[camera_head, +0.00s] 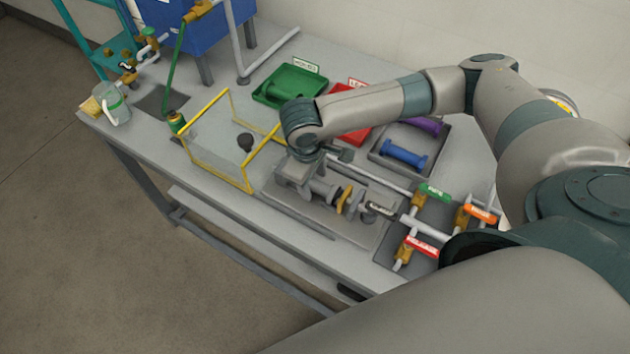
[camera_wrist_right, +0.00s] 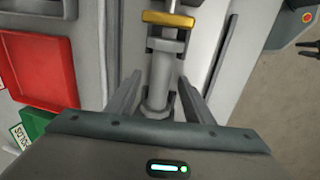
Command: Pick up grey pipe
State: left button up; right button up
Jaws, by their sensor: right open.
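The grey pipe (camera_wrist_right: 157,85), a short flanged cylinder, runs up the middle of the right wrist view. My right gripper (camera_wrist_right: 160,90) is open, with one finger on each side of the pipe and visible gaps between. In the head view the pipe (camera_head: 322,188) lies on the grey skid plate in line with a yellow-brass part. There my right gripper (camera_head: 309,153) hangs over the pipe's left end, and its wrist hides part of the area. My left gripper is not in view.
A green tray (camera_head: 290,86) and a red tray (camera_head: 350,130) lie behind my right arm. A tray with a blue spool (camera_head: 404,154) is right of them. A yellow frame (camera_head: 217,166) stands left of my gripper. Tagged valves (camera_head: 422,246) stand to the right.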

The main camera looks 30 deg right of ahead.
aim_at(313, 182)
dwell(0.4)
grip_shut()
notch_tip(313, 182, up, 10)
jog(key=b, duration=0.2)
dwell(0.6)
dwell(0.5)
